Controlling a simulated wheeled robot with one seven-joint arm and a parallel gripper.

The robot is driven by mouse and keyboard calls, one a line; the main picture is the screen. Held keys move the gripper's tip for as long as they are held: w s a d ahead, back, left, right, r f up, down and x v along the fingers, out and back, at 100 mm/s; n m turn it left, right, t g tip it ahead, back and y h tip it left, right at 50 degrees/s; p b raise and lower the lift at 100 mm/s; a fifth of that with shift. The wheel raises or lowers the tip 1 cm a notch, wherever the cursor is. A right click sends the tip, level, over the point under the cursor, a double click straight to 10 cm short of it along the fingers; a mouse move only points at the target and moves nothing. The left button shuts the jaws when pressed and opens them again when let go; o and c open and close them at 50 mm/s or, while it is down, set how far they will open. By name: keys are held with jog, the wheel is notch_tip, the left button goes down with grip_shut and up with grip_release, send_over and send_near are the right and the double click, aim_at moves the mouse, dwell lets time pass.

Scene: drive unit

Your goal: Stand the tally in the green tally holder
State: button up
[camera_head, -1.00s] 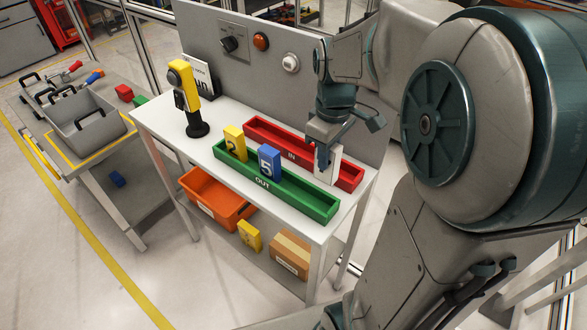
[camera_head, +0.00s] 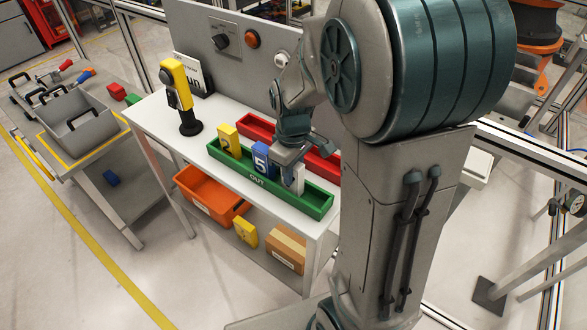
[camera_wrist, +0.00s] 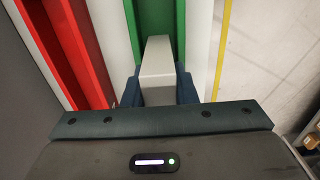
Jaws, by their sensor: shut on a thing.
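My gripper (camera_head: 294,168) is shut on a plain white tally (camera_head: 299,182), held upright over the right half of the green tally holder (camera_head: 318,207), marked OUT. The tally's lower end lines up with the channel; I cannot tell whether it touches the floor. In the wrist view the tally (camera_wrist: 158,68) is between my blue fingertips (camera_wrist: 158,92), between the green walls (camera_wrist: 180,30). A blue tally marked 5 (camera_head: 263,158) and a yellow tally marked 2 (camera_head: 228,137) stand in the green holder, to the left of my gripper.
The red holder (camera_head: 322,163) lies parallel behind the green one, partly hidden by my arm. A yellow and black device (camera_head: 180,92) stands at the table's left. An orange bin (camera_head: 205,193) and a cardboard box (camera_head: 284,249) are on the shelf below.

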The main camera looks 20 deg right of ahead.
jog(key=shift+f, duration=0.2)
jog(key=o, duration=1)
jog(key=shift+r, duration=0.1)
notch_tip(320, 180, up, 11)
jog(key=shift+f, duration=0.1)
jog(key=shift+s+r, duration=0.1)
jog(key=shift+r, duration=0.55)
jog(key=s+f+m+t, duration=0.1)
jog(key=s+m, duration=0.1)
jog(key=s, duration=0.2)
jog(key=s+f+m+t, duration=0.1)
jog(key=s+m, duration=0.1)
jog(key=s, duration=0.2)
jog(key=s+a+f+m+t, duration=0.1)
jog(key=s+m, duration=0.2)
jog(key=s, duration=0.1)
jog(key=shift+s, duration=0.4)
